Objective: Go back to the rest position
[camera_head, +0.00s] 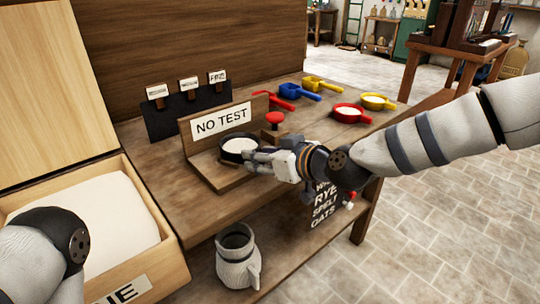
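My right gripper (262,160) reaches in from the right, at the right side of a dark round pan (225,154) with white flour in it. Its fingertips overlap the pan's edge in the picture; I cannot tell whether they touch it or how far apart they are.
On the bench (305,140) are a red knob (274,118), red (289,91), blue (300,92) and yellow scoops (322,84), plus flour-filled red (347,113) and yellow ones (376,101). A grey jug (237,262) stands on the lower shelf.

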